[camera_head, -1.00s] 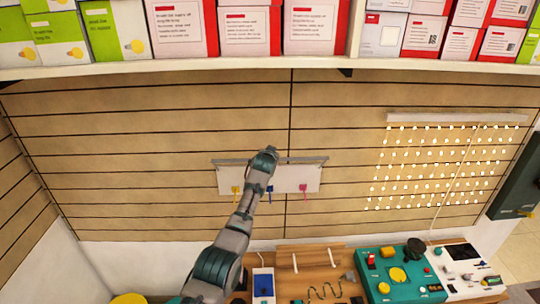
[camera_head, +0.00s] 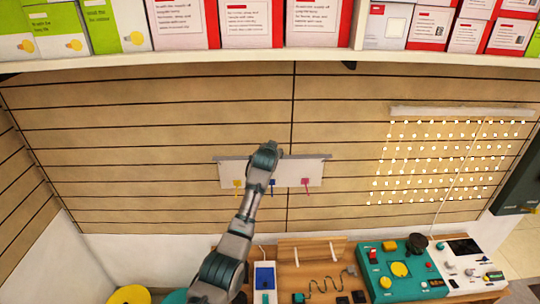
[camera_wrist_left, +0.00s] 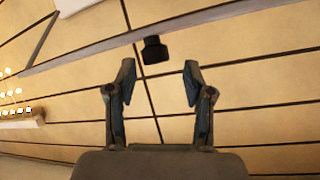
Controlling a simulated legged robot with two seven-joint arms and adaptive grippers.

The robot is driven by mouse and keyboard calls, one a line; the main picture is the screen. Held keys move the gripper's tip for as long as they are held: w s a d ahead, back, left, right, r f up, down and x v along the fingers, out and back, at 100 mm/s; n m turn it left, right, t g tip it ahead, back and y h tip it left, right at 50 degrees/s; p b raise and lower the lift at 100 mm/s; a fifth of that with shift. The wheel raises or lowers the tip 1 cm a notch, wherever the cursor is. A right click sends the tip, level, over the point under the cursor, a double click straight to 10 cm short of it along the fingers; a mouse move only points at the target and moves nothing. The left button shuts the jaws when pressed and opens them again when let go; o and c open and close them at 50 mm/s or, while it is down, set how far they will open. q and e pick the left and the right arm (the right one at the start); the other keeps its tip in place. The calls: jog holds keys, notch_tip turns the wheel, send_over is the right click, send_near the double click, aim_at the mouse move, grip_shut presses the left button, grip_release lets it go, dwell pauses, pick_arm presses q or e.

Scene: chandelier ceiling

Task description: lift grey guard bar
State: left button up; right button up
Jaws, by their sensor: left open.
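The grey guard bar (camera_head: 305,157) runs across the top edge of a white panel on the slatted wall in the head view. My left arm reaches up in front of the panel, and my left gripper (camera_head: 266,156) covers the middle of the bar, hiding its fingers. In the left wrist view the bar (camera_wrist_left: 85,52) crosses diagonally beyond the fingertips, with a dark block (camera_wrist_left: 155,50) at it. My left gripper (camera_wrist_left: 159,78) is open there, with nothing between its fingers. My right gripper is in neither view.
Yellow, blue and pink tags (camera_head: 305,183) hang on the white panel (camera_head: 290,172). A shelf (camera_head: 180,59) with boxes overhangs above. A light-string board (camera_head: 440,155) is at the right. Below are a wooden board and a teal control panel (camera_head: 400,270). The wall between is bare.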

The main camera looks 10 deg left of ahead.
pick_arm(q)
jog(key=v, duration=0.8)
jog(key=shift+s, duration=0.45)
jog(key=shift+d+f, duration=0.1)
